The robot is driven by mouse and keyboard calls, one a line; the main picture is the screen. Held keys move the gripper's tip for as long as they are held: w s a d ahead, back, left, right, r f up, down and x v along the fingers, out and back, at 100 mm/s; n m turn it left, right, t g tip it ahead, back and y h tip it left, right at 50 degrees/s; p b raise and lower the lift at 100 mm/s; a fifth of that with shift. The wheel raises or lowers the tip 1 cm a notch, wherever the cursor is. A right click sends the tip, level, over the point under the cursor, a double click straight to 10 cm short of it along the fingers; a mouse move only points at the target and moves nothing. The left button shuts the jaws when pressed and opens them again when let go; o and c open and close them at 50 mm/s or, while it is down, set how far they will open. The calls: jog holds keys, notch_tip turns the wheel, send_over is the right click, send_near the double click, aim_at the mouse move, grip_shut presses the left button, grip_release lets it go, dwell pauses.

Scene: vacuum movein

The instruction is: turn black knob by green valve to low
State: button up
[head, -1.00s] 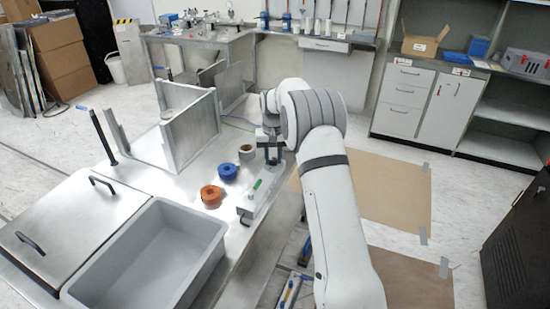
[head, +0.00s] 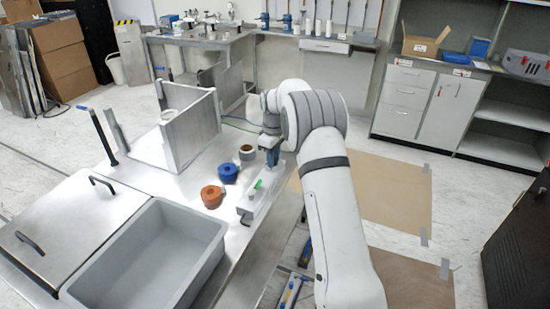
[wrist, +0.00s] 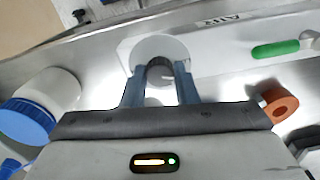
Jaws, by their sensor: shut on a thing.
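The black knob (wrist: 159,70) is in the wrist view, in front of a pale round disc on a white panel (wrist: 207,55). My gripper (wrist: 160,78) is shut on it, with one blue-grey finger on each side. The knob's pointer and the low mark cannot be made out. The green valve handle (wrist: 276,48) lies to the right on the same panel, near dark lettering. In the head view the green handle (head: 257,184) sits on the white panel (head: 254,202), and my gripper (head: 272,157) is down at its far end, hiding the knob.
A grey sink (head: 145,250) is at the front left. A metal frame (head: 192,130) stands farther back. The counter's edge is close on the right.

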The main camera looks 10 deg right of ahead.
jog(key=shift+s+f+n, duration=0.1)
jog(key=shift+n, duration=0.85)
jog(key=shift+s+f+n, duration=0.1)
jog(key=shift+n, duration=0.85)
jog(key=o, duration=1)
jog(key=shift+r, duration=0.15)
jog(key=shift+r, duration=0.15)
jog(key=shift+w+r, duration=0.1)
jog(key=shift+r, duration=0.25)
notch_tip(320, 180, up, 7)
jog(key=shift+f+b, duration=0.1)
jog(key=shift+b, duration=0.25)
